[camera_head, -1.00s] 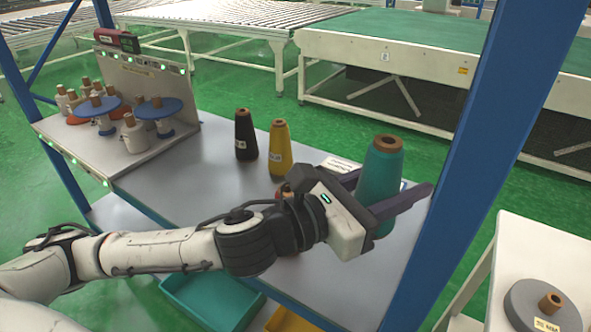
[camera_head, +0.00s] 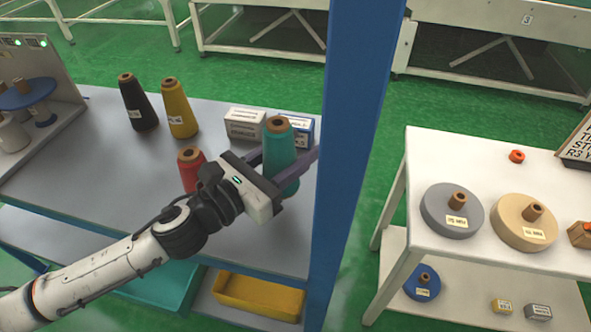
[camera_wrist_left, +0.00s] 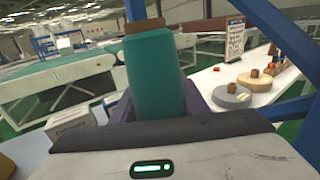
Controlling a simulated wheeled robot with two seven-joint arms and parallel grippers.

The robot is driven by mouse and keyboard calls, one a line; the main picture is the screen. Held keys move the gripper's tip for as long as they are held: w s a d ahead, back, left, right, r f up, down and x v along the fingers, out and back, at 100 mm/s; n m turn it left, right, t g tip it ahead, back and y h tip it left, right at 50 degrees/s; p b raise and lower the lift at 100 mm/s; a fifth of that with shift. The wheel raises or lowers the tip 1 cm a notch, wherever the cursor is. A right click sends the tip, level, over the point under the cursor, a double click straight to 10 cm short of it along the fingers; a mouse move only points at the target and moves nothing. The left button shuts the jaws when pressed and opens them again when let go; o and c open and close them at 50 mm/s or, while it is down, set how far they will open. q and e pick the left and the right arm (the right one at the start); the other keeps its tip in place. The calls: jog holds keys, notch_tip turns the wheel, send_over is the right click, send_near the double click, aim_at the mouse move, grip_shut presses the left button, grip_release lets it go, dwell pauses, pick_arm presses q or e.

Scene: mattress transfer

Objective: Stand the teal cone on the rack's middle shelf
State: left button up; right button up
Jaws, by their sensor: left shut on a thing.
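The teal cone (camera_head: 280,156) is upright between the fingers of my left gripper (camera_head: 284,166), which is shut on it. It is at the right end of the grey table, close to the blue post. It also shows in the left wrist view (camera_wrist_left: 154,75), with its brown top up. I cannot tell whether its base touches the table. The white table on the right (camera_head: 478,150) has a lower shelf (camera_head: 460,299), but I cannot tell whether it is the rack. My right gripper is not in view.
A black cone (camera_head: 137,103), a yellow cone (camera_head: 179,108) and a red cone (camera_head: 190,168) stand on the grey table (camera_head: 75,160). White and blue boxes (camera_head: 245,124) lie behind the teal cone. The blue post (camera_head: 348,150) stands between the two tables. Grey and tan discs (camera_head: 452,212) occupy the white table.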

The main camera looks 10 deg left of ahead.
pick_arm(q)
notch_tip(320, 180, down, 5)
jog(key=shift+b, duration=0.6)
jog(key=shift+f, duration=0.15)
jog(key=o, duration=1.2)
jog(key=shift+o, duration=0.2)
